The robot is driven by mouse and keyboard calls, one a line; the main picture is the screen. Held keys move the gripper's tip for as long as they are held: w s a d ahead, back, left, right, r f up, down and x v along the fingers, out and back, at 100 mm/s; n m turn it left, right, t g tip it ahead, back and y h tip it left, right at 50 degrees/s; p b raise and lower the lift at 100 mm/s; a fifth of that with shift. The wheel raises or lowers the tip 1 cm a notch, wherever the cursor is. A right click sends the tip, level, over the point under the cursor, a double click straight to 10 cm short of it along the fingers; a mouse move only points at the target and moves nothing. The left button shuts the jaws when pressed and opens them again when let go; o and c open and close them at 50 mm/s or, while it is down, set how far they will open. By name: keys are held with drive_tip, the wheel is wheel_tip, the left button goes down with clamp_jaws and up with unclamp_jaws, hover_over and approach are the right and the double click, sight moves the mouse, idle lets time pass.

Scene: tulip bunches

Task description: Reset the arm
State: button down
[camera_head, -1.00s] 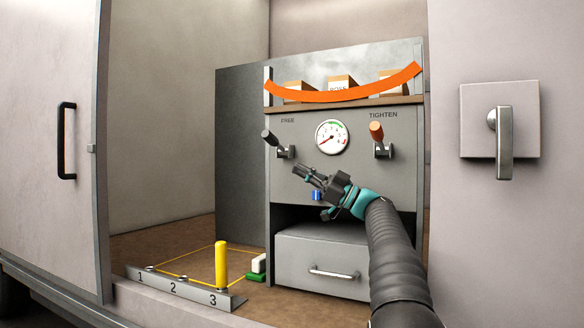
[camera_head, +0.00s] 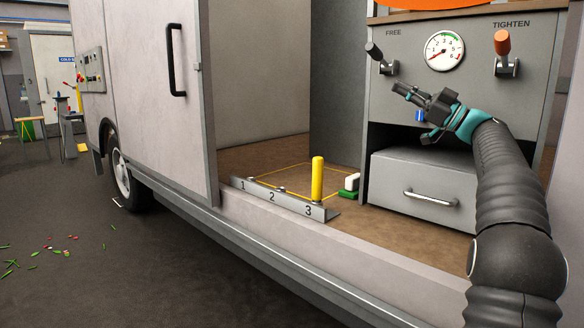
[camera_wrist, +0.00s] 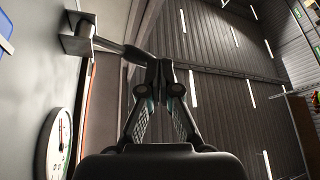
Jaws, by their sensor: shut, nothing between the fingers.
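My gripper (camera_head: 402,90) is in front of the grey cabinet panel (camera_head: 481,75), with its fingers pointing left and slightly up. The fingers are together with nothing between them. In the head view its tips are just below the FREE lever (camera_head: 377,54), which has a dark handle. The wrist view shows the shut fingers (camera_wrist: 158,70), with a lever on a bracket (camera_wrist: 80,38) near their tips. I cannot tell whether they touch it. The round gauge (camera_head: 445,51) is above my gripper; it also shows in the wrist view (camera_wrist: 52,145).
The TIGHTEN lever (camera_head: 502,45) has an orange handle, at the right. A yellow post (camera_head: 317,178) stands at slot 3 of the numbered rail (camera_head: 258,198). The van's door (camera_head: 150,100) is at left. Open floor with scattered petals (camera_head: 40,250) is lower left.

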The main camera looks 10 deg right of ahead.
drive_tip(key=s+a+f+m+g+h+p, duration=0.1)
drive_tip(key=a+f+m+h, duration=0.15)
drive_tip(key=a, duration=0.45)
drive_tip(key=s+a+f+m+g+h+p, duration=0.1)
drive_tip(key=s+a+m+h, duration=0.15)
drive_tip(key=a, duration=0.35)
drive_tip(key=s+a+f+m+g+h+p, duration=0.25)
drive_tip(key=s+a+f+m+h, duration=0.2)
drive_tip(key=s+a+f, duration=0.4)
drive_tip(key=s+d+f+m+g+h+p, duration=0.1)
drive_tip(key=s+f+m+h+p, duration=0.1)
drive_tip(key=s+f, duration=0.8)
drive_tip(key=s+d+f+m+g+h+p, duration=0.1)
drive_tip(key=s+f+m+h, duration=0.3)
drive_tip(key=s, duration=1.4)
wheel_tip(320, 180, down, 6)
drive_tip(key=g+h+p, duration=0.1)
drive_tip(key=h, duration=0.2)
drive_tip(key=shift+s+d+f, duration=0.2)
drive_tip(key=shift+s+d, duration=0.05)
drive_tip(key=shift+s, duration=0.15)
